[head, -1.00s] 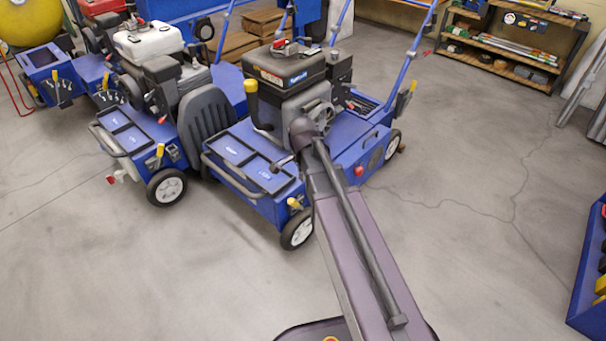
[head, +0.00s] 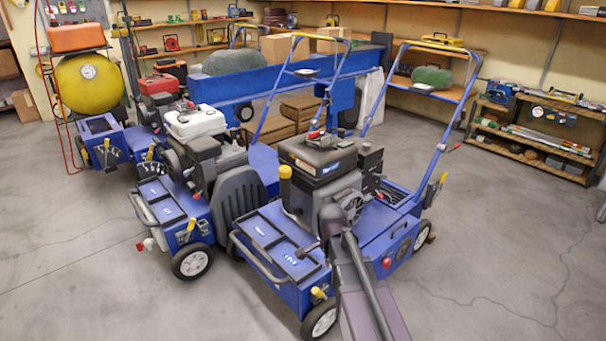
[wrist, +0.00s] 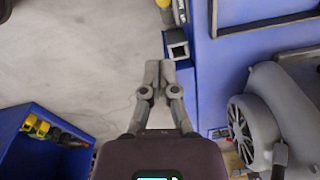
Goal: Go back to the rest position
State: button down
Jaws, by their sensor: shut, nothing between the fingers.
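My gripper (wrist: 160,70) shows in the wrist view with its two fingers together and empty. It is above the grey floor, beside the blue body of an aerator (wrist: 207,85). In the head view my arm reaches to the nearest blue aerator (head: 385,235), in front of its black and grey engine (head: 322,165). My gripper cannot be made out in the head view. Whether the arm touches the machine cannot be told.
More aerators stand to the left, one with a white-topped engine (head: 195,122). Shelving (head: 535,140) stands at the back right. A blue bin (wrist: 38,150) with yellow-handled items is at the wrist view's lower left. Floor (head: 480,270) is clear to the right.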

jog(key=shift+s+r, duration=0.1)
jog(key=shift+s+d+r+n+p, duration=2.05)
jog(key=shift+s+r+n+p, duration=2.35)
jog(key=shift+s+n, duration=1.55)
notch_tip(320, 180, up, 37)
jog(key=w+p, duration=0.1)
jog(key=p, duration=3.6)
jog(key=shift+n+g, duration=0.4)
jog(key=shift+n, duration=0.05)
jog(key=shift+s, duration=0.1)
